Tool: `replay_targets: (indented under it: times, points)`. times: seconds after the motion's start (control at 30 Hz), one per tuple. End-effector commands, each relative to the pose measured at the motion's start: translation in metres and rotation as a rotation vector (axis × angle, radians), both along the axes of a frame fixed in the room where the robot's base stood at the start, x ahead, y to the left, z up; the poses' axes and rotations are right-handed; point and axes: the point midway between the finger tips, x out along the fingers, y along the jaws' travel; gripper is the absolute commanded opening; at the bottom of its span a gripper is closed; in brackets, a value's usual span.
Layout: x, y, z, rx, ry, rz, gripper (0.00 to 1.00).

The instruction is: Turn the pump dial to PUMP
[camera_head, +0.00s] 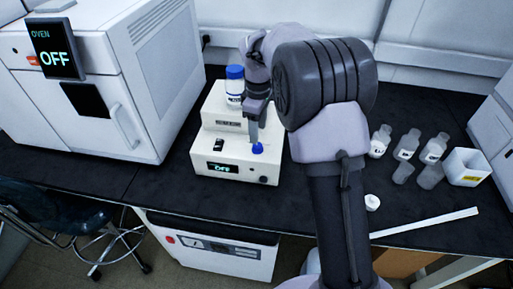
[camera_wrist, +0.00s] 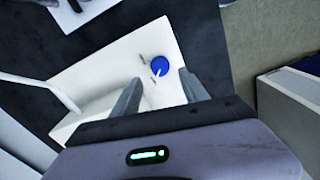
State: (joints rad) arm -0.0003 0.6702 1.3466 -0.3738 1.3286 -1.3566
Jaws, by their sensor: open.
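The pump is a cream box (camera_head: 207,157) with a small lit display on its front, standing on the black bench. Its blue dial (camera_head: 257,148) sits on the top face near the right front. In the wrist view the blue dial (camera_wrist: 160,63) shows a white pointer line and small dark labels beside it, too small to read. My gripper (camera_head: 256,136) is just above and behind the dial in the head view. In the wrist view my gripper (camera_wrist: 158,88) is open, its two fingers apart, with the dial beyond the tips and between their lines. No contact shows.
A white oven (camera_head: 130,80) reading OFF stands at left. A blue-capped bottle (camera_head: 235,88) stands at the back of the pump. Several small bottles (camera_head: 405,145) and a white container (camera_head: 466,166) stand at right. A white strip (camera_head: 425,222) lies near the front edge.

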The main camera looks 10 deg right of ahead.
Motion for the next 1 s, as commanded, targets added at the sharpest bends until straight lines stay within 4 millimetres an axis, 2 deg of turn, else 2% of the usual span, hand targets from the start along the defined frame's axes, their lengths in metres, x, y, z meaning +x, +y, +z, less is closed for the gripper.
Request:
replay_targets:
  times: [0.03, 0.2, 0.33, 0.6, 0.87, 1.0]
  points:
    - [0.000, 0.000, -0.019, 0.001, 0.001, -0.001, 0.52]
    - [0.000, 0.000, -0.051, 0.000, 0.000, -0.001, 0.52]
    - [0.000, 0.000, -0.060, 0.000, -0.001, -0.001, 0.52]
    - [0.000, 0.000, -0.060, 0.001, -0.002, -0.002, 0.52]
    - [0.000, 0.000, -0.060, 0.001, -0.002, -0.002, 0.01]
    - [0.000, 0.000, -0.060, 0.001, -0.002, -0.003, 0.00]
